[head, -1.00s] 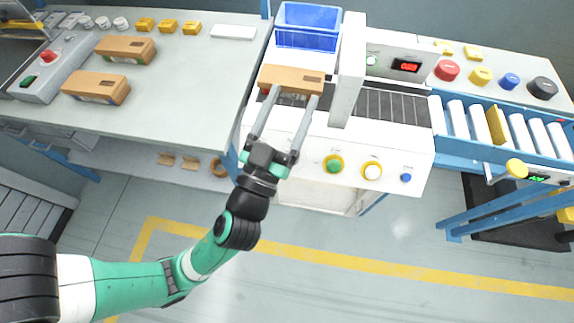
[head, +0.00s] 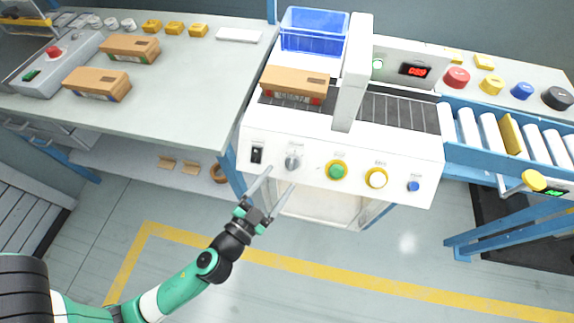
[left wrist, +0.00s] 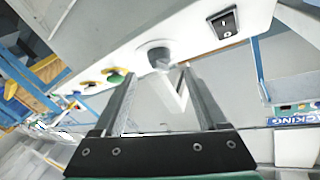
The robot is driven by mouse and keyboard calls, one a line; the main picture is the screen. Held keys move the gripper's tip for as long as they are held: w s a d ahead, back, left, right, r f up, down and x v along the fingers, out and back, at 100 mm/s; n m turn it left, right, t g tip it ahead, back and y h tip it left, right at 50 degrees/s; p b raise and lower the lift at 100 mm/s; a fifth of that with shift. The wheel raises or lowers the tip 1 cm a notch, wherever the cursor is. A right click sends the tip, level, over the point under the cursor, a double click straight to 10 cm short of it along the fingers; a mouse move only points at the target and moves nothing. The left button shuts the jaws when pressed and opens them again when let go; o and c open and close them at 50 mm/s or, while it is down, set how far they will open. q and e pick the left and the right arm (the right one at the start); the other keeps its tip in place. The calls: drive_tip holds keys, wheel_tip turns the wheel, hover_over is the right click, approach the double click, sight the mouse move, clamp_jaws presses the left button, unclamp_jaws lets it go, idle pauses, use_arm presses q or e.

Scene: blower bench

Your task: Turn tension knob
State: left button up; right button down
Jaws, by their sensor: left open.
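The likely tension knob, a grey dial (head: 293,162), sits on the white front panel (head: 318,188) of the machine, between a black rocker switch and a green button. In the left wrist view the dark round knob (left wrist: 158,55) stands out from the panel just beyond the fingertips. My left gripper (head: 280,178) is open and empty, in front of and below the knob. In the left wrist view my left gripper (left wrist: 153,75) has its two fingers spread to either side below the knob, and I see no clear contact. My right gripper is not in view.
The panel also holds the black rocker switch (head: 257,154), green button (head: 337,170), yellow-ringed white button (head: 376,178) and blue button (head: 413,186). A carton (head: 294,82) rests on the belt beside the white arch (head: 351,75). Floor space in front is clear.

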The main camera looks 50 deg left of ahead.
sight(289, 168)
use_arm(q)
drive_tip(key=x, duration=0.5)
drive_tip(key=shift+p, duration=0.35)
drive_tip(key=shift+s, duration=0.1)
clamp_jaws()
